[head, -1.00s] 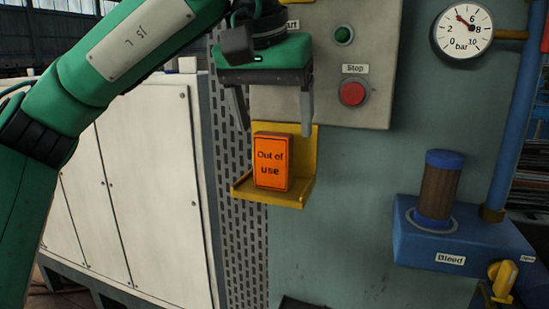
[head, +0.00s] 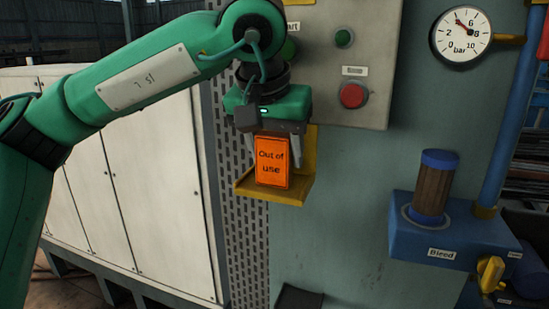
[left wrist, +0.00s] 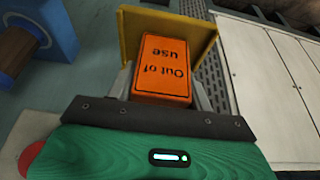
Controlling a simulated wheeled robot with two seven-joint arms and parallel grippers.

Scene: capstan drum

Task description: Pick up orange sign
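The orange "Out of use" sign (head: 272,163) stands upright on a small yellow shelf bracket (head: 303,186) on the machine's front. My left gripper (head: 272,152) points down over the sign, with one finger on each side of it. The sign also shows between the fingers in the left wrist view (left wrist: 163,68), with the yellow bracket (left wrist: 130,35) behind it. The fingers sit very close to the sign's sides; whether they touch it cannot be told. The sign appears still on the shelf. My right gripper is not in view.
A control panel with a red stop button (head: 353,95) and a green button (head: 344,38) is just right of the gripper. A blue bleed unit (head: 453,228), a pressure gauge (head: 462,33) and a blue pipe are farther right. White cabinets (head: 150,190) stand left.

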